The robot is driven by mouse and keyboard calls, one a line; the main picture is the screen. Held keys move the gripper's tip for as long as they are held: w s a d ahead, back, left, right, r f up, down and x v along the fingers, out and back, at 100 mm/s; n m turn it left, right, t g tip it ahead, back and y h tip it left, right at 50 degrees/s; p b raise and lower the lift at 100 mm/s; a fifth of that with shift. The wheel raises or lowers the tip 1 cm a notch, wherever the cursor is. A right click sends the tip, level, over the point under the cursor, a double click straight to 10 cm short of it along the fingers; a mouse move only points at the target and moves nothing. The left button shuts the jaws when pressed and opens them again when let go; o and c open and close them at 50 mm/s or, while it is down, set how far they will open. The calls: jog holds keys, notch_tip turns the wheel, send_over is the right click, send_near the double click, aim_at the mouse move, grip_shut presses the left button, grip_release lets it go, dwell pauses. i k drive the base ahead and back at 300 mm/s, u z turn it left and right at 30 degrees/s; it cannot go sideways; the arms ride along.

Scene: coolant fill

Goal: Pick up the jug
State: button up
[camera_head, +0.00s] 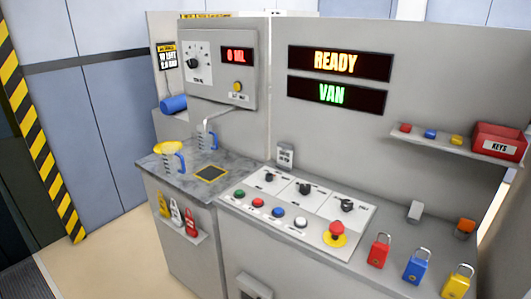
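Two clear jug-like vessels with blue handles stand on the grey counter (190,183) at the left. The nearer jug (172,162) has a yellow piece, perhaps a funnel or rim, at its top and its handle on the right. The farther jug (202,138) stands close to the back panel, beneath the thin spout of the dispenser box (215,65). I cannot tell whether either holds liquid. My gripper is not in view.
A control panel (300,207) with buttons and knobs fills the middle. Red (379,251), blue (415,267) and yellow (457,282) padlocks stand at right. Small bottles (177,214) sit on a low shelf.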

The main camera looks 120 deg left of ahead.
aim_at(174, 162)
jog(key=u, duration=4.7)
jog(key=i, duration=0.3)
jog(key=u, duration=0.65)
jog(key=i, duration=2.6)
jog(key=z, duration=1.55)
jog(key=i, duration=0.6)
jog(key=z, duration=0.45)
